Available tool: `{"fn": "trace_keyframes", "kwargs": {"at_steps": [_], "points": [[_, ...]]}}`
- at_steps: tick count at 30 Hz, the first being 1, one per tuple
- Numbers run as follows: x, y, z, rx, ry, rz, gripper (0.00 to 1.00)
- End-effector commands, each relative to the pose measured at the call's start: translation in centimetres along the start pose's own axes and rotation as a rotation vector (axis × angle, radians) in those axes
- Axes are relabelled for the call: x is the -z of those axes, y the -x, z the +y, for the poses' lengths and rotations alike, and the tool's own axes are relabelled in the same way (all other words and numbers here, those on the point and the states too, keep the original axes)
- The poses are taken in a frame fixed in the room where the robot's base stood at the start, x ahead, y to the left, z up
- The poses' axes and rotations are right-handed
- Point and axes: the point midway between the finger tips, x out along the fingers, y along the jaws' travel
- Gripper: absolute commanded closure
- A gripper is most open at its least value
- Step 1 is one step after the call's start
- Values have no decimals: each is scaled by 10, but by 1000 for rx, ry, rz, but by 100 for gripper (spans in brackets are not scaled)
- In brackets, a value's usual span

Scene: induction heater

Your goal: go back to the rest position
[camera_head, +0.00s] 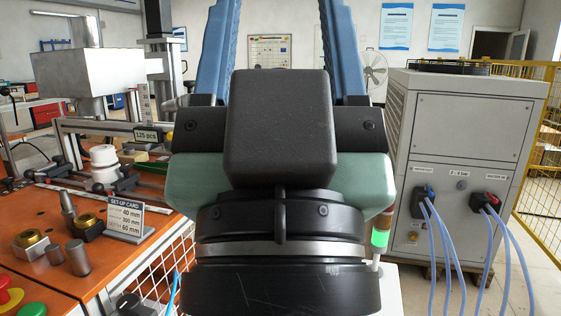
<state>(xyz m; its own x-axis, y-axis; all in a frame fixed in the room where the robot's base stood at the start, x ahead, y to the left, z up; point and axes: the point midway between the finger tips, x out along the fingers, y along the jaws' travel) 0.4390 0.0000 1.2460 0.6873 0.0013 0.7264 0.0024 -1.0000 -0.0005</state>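My gripper (281,20) fills the middle of the view, pointing away from the camera and upward. It has a black round flange, a green housing, a dark box on top and two long blue fingers. The fingers stand wide apart, with the far wall visible between them. Their tips run past the top edge, so the ends are hidden. Nothing shows between the visible parts of the fingers. The gripper hides the middle of the room behind it.
At left, an orange-topped bench (118,262) carries a set-up card (125,218), white cylinders (104,162), metal and brass parts, and red and green buttons. At right stands a grey cabinet (468,130) with blue cables (487,250). A yellow mesh fence (543,180) is behind it.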

Motion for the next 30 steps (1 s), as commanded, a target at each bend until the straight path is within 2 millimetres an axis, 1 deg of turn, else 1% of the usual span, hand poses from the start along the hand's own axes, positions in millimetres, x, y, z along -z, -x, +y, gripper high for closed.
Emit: {"fn": "trace_keyframes", "kwargs": {"at_steps": [1, 21, 25, 27, 30], "points": [[22, -24, 0, 0, 1, 0, 40], [163, -174, 0, 0, 2, -1, 40], [183, -194, 0, 0, 2, -1, 40], [190, -202, 0, 0, 2, -1, 40], [195, -207, 0, 1, 2, -1, 40]]}}
